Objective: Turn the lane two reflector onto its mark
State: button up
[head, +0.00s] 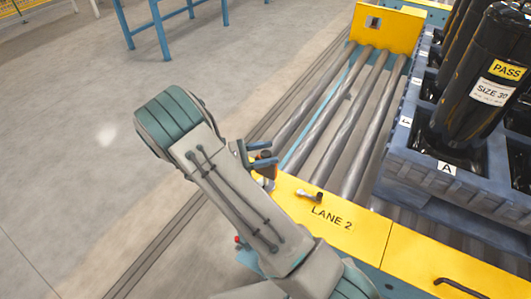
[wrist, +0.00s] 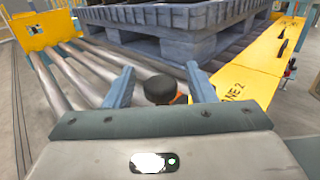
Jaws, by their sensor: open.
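A small reflector with a dark round top and an orange part (wrist: 160,89) stands between my gripper's two blue fingers in the wrist view. My gripper (wrist: 160,88) is open, with a finger on each side of it and a visible gap to each. In the head view the reflector (head: 266,168) is partly hidden by my gripper (head: 260,154), at the left end of the yellow LANE 2 plate (head: 330,216). The reflector's face and its mark are hidden, so I cannot tell which way it is turned.
Steel rollers (head: 345,120) run back to a yellow end plate (head: 388,27). A small handle (head: 310,195) sits on the LANE 2 plate.

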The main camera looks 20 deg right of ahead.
jog(key=a, duration=1.4)
jog(key=shift+p, duration=0.4)
jog(key=shift+d, duration=0.15)
jog(key=s+d+r+m+g+y+p, duration=0.35)
jog(key=d+r+y, duration=0.2)
jog(key=r, duration=0.35)
jog(key=s+d+r+m+t+y+p, duration=0.3)
jog(key=s+r+m+y+p, duration=0.3)
jog(key=r, duration=0.5)
jog(key=s+d+r+m+t+y+p, duration=0.3)
jog(key=s+d+r+m+y+p, duration=0.2)
jog(key=s+r+m, duration=0.3)
jog(key=s+r+y+p, duration=0.1)
jog(key=s+r, duration=0.2)
jog(key=shift+r+m, duration=0.35)
jog(key=shift+y, duration=0.25)
jog(key=shift+c, duration=0.3)
